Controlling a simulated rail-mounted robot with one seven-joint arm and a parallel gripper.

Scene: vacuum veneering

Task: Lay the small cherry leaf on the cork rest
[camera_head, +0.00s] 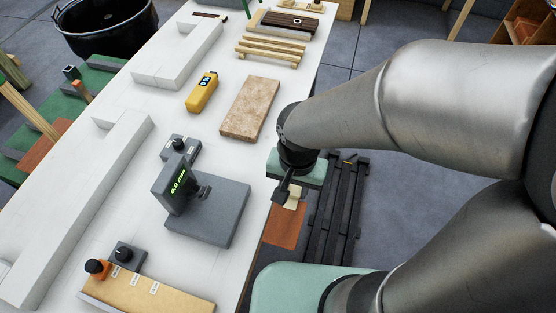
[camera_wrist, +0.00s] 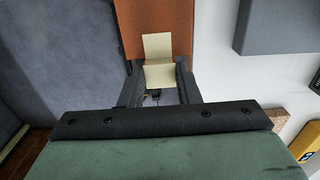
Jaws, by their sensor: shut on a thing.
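The small cherry leaf (camera_head: 284,230) is a flat reddish-brown sheet with a cream tab (camera_head: 293,199). My gripper (camera_head: 284,193) is shut on this tab, and the leaf extends beyond the fingers, just off the long table's right edge. In the wrist view the leaf (camera_wrist: 128,28) lies ahead of my gripper (camera_wrist: 159,75), with the cream tab (camera_wrist: 158,45) between the fingers. The cork rest (camera_head: 249,108) is a speckled brown slab on the table, up and left of my gripper and apart from it. Its corner also shows in the wrist view (camera_wrist: 281,115). Its visible top is bare.
On the white table (camera_head: 218,137), a grey gauge (camera_head: 212,215) reading 0.0 mm stands left of the leaf. A yellow meter (camera_head: 202,92) lies beside the cork. Wooden slats (camera_head: 268,50) lie beyond it. A black slatted rack (camera_head: 343,205) stands right of my gripper.

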